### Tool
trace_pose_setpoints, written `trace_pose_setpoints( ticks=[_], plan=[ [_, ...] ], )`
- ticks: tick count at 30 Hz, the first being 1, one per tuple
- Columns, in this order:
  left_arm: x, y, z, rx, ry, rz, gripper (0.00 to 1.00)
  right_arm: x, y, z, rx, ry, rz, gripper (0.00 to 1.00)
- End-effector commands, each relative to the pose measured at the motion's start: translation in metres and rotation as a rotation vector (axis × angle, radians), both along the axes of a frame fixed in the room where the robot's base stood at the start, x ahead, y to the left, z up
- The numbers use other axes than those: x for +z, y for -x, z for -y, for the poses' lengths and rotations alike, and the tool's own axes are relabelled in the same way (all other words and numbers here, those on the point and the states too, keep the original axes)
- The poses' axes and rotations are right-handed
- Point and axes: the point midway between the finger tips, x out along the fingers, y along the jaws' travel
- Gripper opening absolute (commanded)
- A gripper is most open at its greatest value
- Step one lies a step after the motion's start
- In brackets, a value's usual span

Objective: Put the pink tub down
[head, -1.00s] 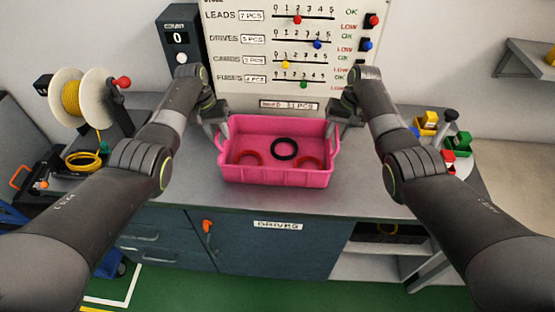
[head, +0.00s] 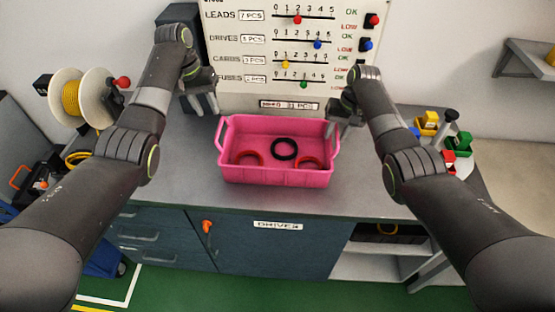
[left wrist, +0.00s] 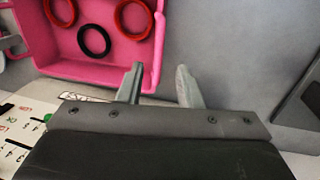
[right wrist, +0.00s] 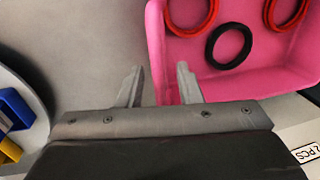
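The pink tub (head: 275,177) sits level on the grey workbench, with a black ring (head: 284,149) and two red rings (head: 248,158) in it. My left gripper (head: 207,104) is open and empty, raised behind and left of the tub's left handle. My right gripper (head: 343,128) is at the tub's right handle. In the right wrist view its fingers (right wrist: 160,85) are spread, with the tub's edge showing between them; I cannot tell if they touch it.
A board with sliders (head: 300,60) stands behind the tub. A cable spool (head: 80,98) is at the left, and small coloured bins (head: 455,143) are at the right. The bench in front of and left of the tub is clear.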

Motion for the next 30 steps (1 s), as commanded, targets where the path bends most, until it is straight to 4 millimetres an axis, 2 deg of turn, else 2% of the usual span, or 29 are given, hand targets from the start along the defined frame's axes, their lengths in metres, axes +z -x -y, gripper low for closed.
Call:
trace_pose_setpoints(
  ticks=[4, 10, 14, 22, 27, 30],
  plan=[
    [0.015, 0.000, -0.003, 0.000, 0.000, 0.000, 0.32, 0.000, 0.000, 0.000, 0.000, 0.000, 0.000, 0.32],
    [0.019, 0.000, -0.004, 0.000, 0.000, -0.001, 0.32, 0.013, -0.001, 0.003, -0.001, -0.001, 0.003, 0.32],
    [0.019, 0.000, -0.004, 0.000, 0.000, -0.001, 0.32, 0.035, -0.001, 0.007, 0.000, 0.000, 0.006, 0.32],
    [0.018, 0.000, -0.004, 0.000, 0.000, -0.001, 0.32, 0.092, 0.001, 0.018, -0.001, 0.000, 0.004, 0.32],
    [0.018, 0.000, -0.004, 0.000, 0.000, -0.001, 0.32, 0.112, 0.001, 0.022, 0.000, 0.000, 0.001, 0.32],
    [0.018, 0.000, -0.004, 0.000, 0.000, -0.001, 0.32, 0.117, 0.002, 0.023, 0.000, 0.000, 0.000, 0.32]
  ],
)
